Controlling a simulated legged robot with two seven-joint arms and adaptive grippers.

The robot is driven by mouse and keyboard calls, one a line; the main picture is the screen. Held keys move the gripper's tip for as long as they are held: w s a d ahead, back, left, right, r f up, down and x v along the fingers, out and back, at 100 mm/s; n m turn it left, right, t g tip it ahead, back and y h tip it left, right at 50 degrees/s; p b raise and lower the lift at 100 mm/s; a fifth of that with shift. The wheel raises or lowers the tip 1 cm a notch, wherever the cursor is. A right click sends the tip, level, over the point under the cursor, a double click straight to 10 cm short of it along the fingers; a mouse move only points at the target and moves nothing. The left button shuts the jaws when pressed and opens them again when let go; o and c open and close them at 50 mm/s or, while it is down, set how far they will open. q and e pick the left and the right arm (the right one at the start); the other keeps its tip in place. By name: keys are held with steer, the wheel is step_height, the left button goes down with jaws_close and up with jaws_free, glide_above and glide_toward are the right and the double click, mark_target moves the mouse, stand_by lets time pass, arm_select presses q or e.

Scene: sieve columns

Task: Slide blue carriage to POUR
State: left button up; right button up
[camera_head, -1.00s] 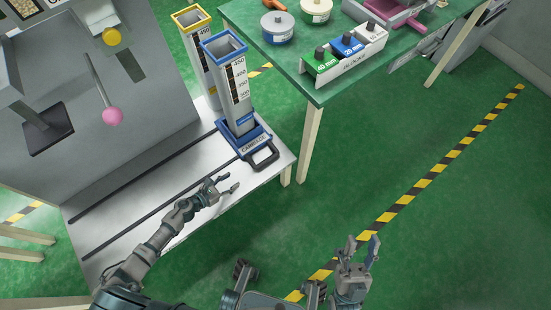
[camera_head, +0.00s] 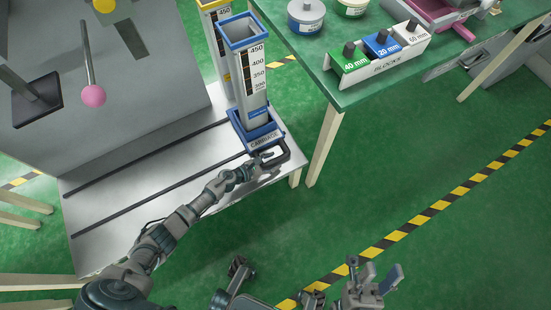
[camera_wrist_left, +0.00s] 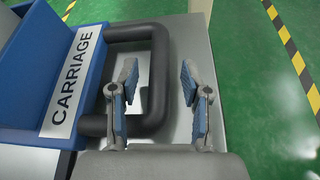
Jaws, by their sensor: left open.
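The blue carriage (camera_head: 255,132) stands at the right end of a metal bench, carrying a tall grey, blue-rimmed column with a printed scale (camera_head: 245,75). Its black loop handle (camera_head: 284,158) faces the front. My left gripper (camera_head: 268,160) is at this handle. In the left wrist view my left gripper (camera_wrist_left: 160,85) is open, with its fingers on either side of the handle's outer bar (camera_wrist_left: 159,75); the carriage's label plate (camera_wrist_left: 77,80) is at left. My right gripper (camera_head: 374,274) is open and empty over the floor. I see no POUR marking.
Two dark slots (camera_head: 150,197) run along the bench (camera_head: 130,225), which is clear left of the carriage. A yellow-rimmed column (camera_head: 215,45) stands behind. A green table (camera_head: 300,50) with a block rack (camera_head: 375,62) is at right. A pink-knobbed lever (camera_head: 93,95) is at left.

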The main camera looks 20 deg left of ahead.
arm_select(q)
steer(key=shift+w+d+f, duration=0.15)
steer(key=shift+w+f, duration=0.05)
steer(key=shift+w, duration=0.2)
jaws_close()
